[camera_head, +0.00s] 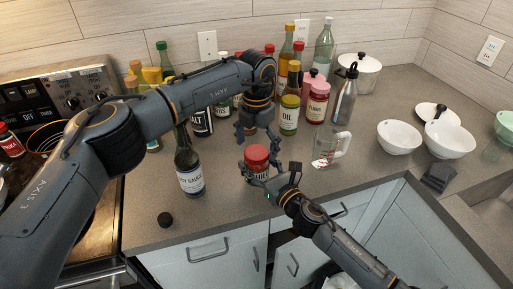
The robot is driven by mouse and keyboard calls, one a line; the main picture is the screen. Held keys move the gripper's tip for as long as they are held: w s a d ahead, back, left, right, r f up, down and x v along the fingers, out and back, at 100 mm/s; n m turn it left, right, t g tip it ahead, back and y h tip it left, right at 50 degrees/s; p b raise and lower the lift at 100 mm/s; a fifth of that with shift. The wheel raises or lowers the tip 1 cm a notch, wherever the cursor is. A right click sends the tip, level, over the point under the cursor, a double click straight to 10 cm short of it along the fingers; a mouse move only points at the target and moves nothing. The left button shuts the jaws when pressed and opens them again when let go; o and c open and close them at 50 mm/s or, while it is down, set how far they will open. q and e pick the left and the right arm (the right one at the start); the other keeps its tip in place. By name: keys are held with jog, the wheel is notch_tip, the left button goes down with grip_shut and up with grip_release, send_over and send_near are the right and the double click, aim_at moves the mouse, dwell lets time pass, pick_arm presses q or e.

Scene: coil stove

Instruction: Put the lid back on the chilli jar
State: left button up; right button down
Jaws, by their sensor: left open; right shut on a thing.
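A small jar with a red top (257,155) and a partly hidden dark label stands near the counter's front edge; it appears to be the chilli jar. I cannot tell whether its red top is a seated lid. My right gripper (273,180) reaches in from the lower right and is shut on this jar's right side. My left gripper (246,133) is open and empty, pointing down just behind and above the jar. A small black cap (165,219) lies on the counter at the front left.
A soy sauce bottle (189,170) stands left of the jar, its top near my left arm. A glass mug (328,149) stands to the right. Bottles, including an oil bottle (289,115), crowd behind. White bowls (399,137) are farther right. The front left counter is mostly clear.

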pick_arm(q)
notch_tip(320, 180, up, 11)
dwell(0.3)
pick_arm(e)
jog(key=shift+c, duration=1)
grip_release()
jog(key=v, duration=1.2)
pick_arm(q)
jog(key=shift+f, duration=0.1)
